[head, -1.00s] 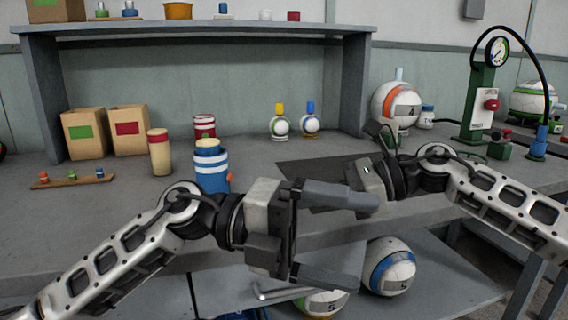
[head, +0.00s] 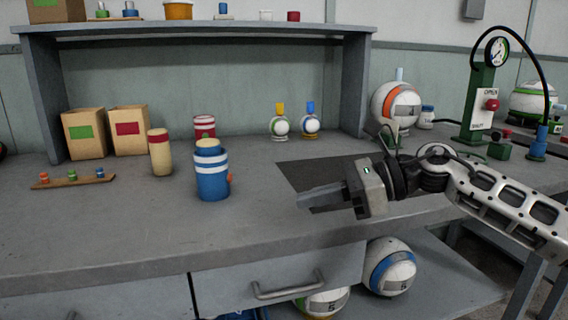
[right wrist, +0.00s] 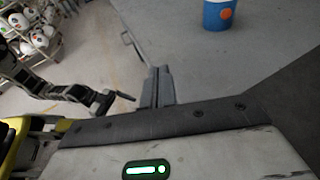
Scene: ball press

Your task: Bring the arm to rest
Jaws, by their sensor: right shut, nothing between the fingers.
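My right gripper (head: 306,201) reaches in from the right in the head view, over the bench near the dark mat. Its fingers are together and empty; they also show shut in the right wrist view (right wrist: 157,88). My left arm is out of the head view. In the right wrist view, my left gripper (right wrist: 118,98) shows at the left, clear of the bench; its jaws are too small to read.
A blue and white canister (head: 212,180) stands left of my right gripper. A dark mat (head: 305,173) lies on the bench (head: 120,225) behind it. A green press (head: 480,95) with a gauge stands at the right. The bench's front left is clear.

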